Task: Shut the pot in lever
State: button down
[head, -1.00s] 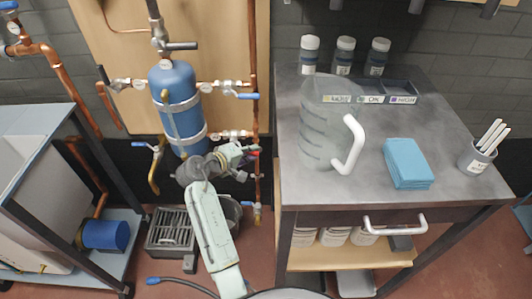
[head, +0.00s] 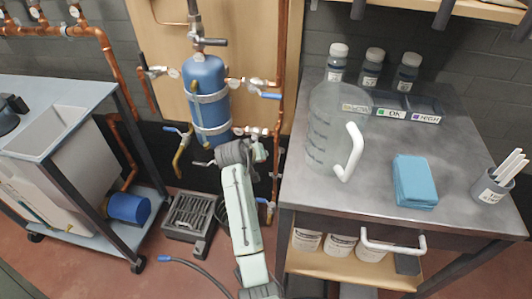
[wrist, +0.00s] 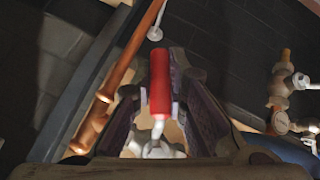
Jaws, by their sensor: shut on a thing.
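The blue pot (head: 205,95) hangs upright on the wooden panel, with copper pipes and valves at its sides. My gripper (head: 258,150) is at the lower right of the pot, by the lower valve pipe (head: 250,131). In the wrist view a red lever handle (wrist: 159,82) stands between the two fingers of my gripper (wrist: 160,75), and they are shut on it. A metal valve body (wrist: 152,145) shows below the handle. No label on this lever can be read. The red handle is hidden by my gripper in the head view.
A blue-handled lever (head: 271,96) sits at the pot's upper right, another (head: 170,129) at its lower left. A vertical copper pipe (head: 281,80) runs close to my gripper. A grey-topped cart (head: 370,185) with a jug (head: 325,145) stands right; a grey crate (head: 188,218) is on the floor.

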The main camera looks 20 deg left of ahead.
jog(key=shift+s+a+f+m+y, duration=0.15)
jog(key=shift+a+f+m+y, duration=0.2)
jog(key=shift+y, duration=0.25)
jog(key=shift+s+a+m+g+y+p, duration=0.2)
jog(key=shift+a+m+g+y+p, duration=0.25)
jog(key=shift+a+y, duration=0.65)
jog(key=shift+d, duration=0.1)
jog(key=c, duration=1.6)
grip_release()
jog(key=shift+d+r, duration=0.1)
jog(key=v, duration=1.2)
jog(key=shift+d, duration=0.1)
